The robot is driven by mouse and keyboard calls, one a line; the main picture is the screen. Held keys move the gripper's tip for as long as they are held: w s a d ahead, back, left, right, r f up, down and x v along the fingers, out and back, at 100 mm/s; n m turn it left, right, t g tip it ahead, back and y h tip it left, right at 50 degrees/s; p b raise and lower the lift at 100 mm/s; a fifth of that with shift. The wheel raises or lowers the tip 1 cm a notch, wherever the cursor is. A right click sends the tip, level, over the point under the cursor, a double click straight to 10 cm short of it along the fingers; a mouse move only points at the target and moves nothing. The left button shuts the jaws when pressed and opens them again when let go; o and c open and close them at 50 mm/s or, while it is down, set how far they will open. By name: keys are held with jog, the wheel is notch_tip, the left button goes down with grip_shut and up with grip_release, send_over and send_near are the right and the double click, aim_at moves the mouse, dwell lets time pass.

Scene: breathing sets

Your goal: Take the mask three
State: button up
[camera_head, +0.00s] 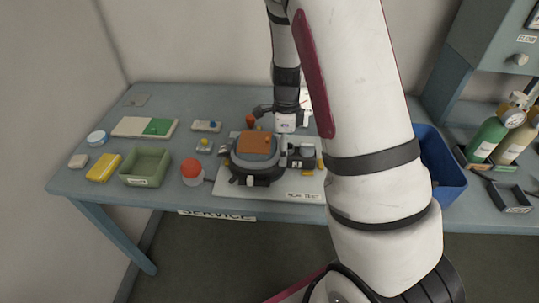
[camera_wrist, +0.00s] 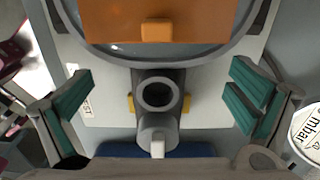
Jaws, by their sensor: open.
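A mask (camera_head: 255,158) with a dark grey body and an orange plate sits on the white test board (camera_head: 235,187) at mid-table. In the wrist view its orange plate (camera_wrist: 158,18) and clear rim fill the top, and a grey round port (camera_wrist: 157,95) points toward my camera. I cannot read a number on it. My gripper (camera_wrist: 157,98) is open. Its green-padded fingers stand apart on the left and right of the port, touching nothing that I can see. In the head view my arm hides part of the board's right side.
A green bin (camera_head: 146,168), a yellow block (camera_head: 104,167) and a red-topped jar (camera_head: 192,172) stand left of the board. A blue bin (camera_head: 447,165) is behind my arm at right. Gas cylinders (camera_head: 487,138) stand at far right. The table's front edge is close to the board.

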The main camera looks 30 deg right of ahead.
notch_tip(320, 180, down, 4)
jog(key=shift+a+f, duration=0.1)
jog(key=shift+a, duration=0.05)
jog(key=shift+c, duration=0.6)
